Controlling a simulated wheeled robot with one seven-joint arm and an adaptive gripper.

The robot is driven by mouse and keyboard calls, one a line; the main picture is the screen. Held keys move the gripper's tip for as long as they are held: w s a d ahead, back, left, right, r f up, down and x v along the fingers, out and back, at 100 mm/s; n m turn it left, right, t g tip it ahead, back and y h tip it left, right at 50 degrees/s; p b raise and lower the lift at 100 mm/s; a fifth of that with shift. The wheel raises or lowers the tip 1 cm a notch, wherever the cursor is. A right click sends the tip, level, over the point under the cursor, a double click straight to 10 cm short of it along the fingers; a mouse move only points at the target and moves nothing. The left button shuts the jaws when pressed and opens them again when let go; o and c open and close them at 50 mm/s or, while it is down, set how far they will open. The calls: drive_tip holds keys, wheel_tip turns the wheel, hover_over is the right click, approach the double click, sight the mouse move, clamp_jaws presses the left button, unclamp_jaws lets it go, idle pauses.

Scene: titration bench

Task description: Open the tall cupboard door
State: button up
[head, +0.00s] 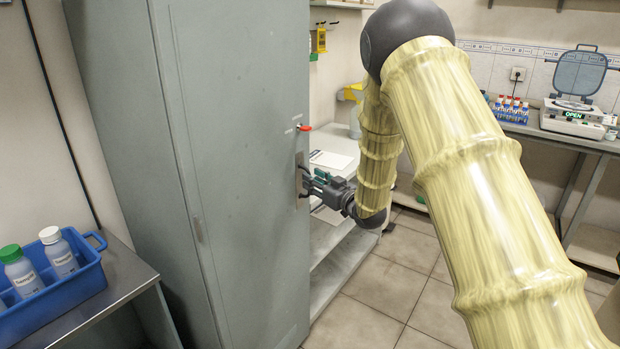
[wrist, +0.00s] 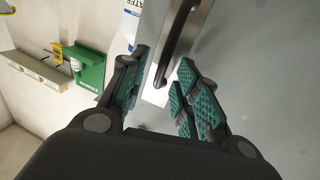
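The tall grey cupboard (head: 130,150) fills the left middle of the head view. Its door (head: 245,190) looks flush with the body. A dark bar handle on a steel plate (head: 299,178) sits at the door's right edge, below a small red latch or key (head: 304,128). My gripper (head: 310,182) is at the handle, pointing left. In the wrist view the dark handle (wrist: 179,42) reaches down between the teal pads of my gripper (wrist: 162,92). The pads are apart, with visible gaps beside the handle, so it is not clamped. In the head view the fingertips are partly hidden.
A blue crate (head: 56,290) with bottles stands on a metal table (head: 125,268) at left. A low white shelf unit (head: 335,245) is right of the cupboard. A bench (head: 560,137) with an instrument (head: 572,118) is at far right. Tiled floor (head: 375,290) between is clear.

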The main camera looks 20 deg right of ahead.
drive_tip(key=shift+x, duration=1.25)
drive_tip(key=shift+r, duration=0.1)
clamp_jaws()
